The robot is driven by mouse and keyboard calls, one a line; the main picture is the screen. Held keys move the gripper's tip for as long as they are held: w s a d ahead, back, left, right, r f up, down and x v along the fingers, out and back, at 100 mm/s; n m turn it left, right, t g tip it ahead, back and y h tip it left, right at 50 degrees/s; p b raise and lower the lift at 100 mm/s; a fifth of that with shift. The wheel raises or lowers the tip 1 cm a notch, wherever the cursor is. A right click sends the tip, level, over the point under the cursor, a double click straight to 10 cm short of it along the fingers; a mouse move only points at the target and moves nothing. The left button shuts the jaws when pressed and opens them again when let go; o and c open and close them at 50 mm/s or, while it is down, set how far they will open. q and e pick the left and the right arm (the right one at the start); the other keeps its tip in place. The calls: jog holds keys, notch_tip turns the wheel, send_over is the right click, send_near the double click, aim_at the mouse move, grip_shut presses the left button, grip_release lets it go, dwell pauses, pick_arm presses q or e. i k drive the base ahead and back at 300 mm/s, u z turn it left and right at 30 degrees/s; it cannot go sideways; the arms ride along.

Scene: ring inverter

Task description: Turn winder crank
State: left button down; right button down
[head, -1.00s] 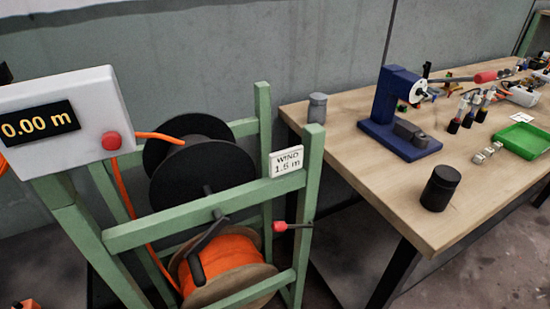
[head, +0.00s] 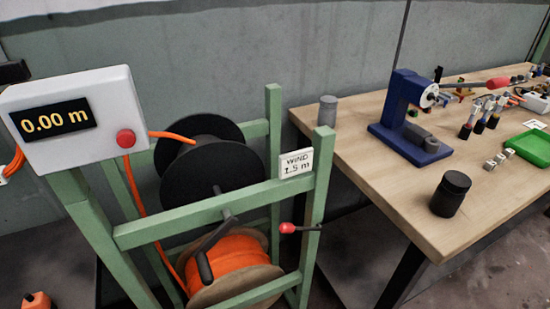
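The winder stands at the left of the head view as a green frame (head: 180,222). Its black crank (head: 214,240) hangs down from the front rail, with the handle end low and to the left. Behind the rail are a black empty-looking reel (head: 215,165) above and a spool of orange cable (head: 235,258) below. A white counter box (head: 75,115) with a red button (head: 126,138) reads 0.00 m. A sign (head: 296,163) on the frame reads WIND 1.5 m. A red-knobbed lever (head: 288,228) sticks out at the right post. Neither gripper is in view.
A wooden workbench (head: 385,190) stands to the right. It carries a dark canister (head: 450,194), a grey canister (head: 327,112), a blue press (head: 405,125), small connectors and a green tray (head: 532,147). A grey wall is close behind the winder.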

aim_at(220, 163)
jog(key=k, duration=0.5)
jog(key=u, duration=0.65)
jog(key=i, duration=0.4)
jog(key=z, duration=1.8)
jog(key=k, duration=1)
jog(key=u, duration=1.5)
jog(key=i, duration=0.5)
